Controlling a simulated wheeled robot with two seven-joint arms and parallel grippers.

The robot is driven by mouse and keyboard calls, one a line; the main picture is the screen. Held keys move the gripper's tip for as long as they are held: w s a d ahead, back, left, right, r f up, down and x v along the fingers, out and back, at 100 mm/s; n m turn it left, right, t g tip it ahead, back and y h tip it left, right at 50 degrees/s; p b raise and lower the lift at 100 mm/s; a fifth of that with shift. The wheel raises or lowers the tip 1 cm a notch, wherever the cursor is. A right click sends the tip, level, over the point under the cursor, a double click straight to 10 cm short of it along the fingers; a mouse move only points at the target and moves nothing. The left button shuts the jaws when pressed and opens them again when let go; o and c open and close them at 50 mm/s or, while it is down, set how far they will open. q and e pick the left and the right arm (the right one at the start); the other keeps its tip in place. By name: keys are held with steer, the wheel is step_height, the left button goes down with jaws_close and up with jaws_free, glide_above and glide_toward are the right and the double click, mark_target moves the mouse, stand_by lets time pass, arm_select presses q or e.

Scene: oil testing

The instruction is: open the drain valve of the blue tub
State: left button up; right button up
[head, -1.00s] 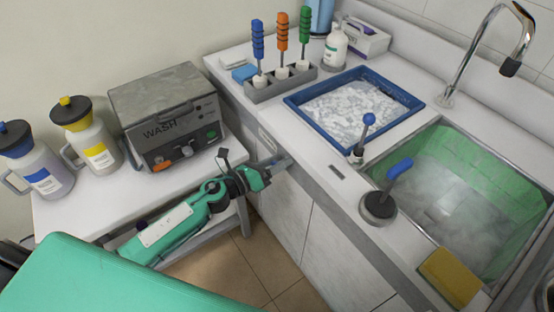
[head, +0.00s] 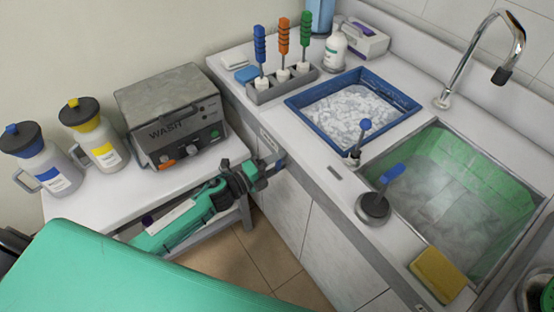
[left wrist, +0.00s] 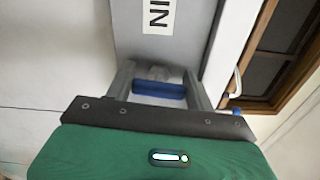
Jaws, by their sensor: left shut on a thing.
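The blue tub (head: 388,81) is set in the white counter and holds white, ice-like pieces. In the left wrist view a short blue valve handle (left wrist: 160,89) sits on the grey counter front, below a label (left wrist: 158,14) on which "IN" can be read. My left gripper (head: 274,168) is at the counter's front face, below the tub. In the left wrist view its two fingers (left wrist: 157,84) stand at either end of the blue handle and are shut on it. The handle is hidden by the gripper in the head view. My right gripper is not in view.
The green-walled sink (head: 499,171) lies right of the tub. The WASH machine (head: 175,120) and two jugs stand on the side table at left.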

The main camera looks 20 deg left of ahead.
arm_select(q)
steer(key=shift+n, duration=0.6)
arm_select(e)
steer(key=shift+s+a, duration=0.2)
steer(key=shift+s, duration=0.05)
arm_select(q)
steer(key=o, duration=1)
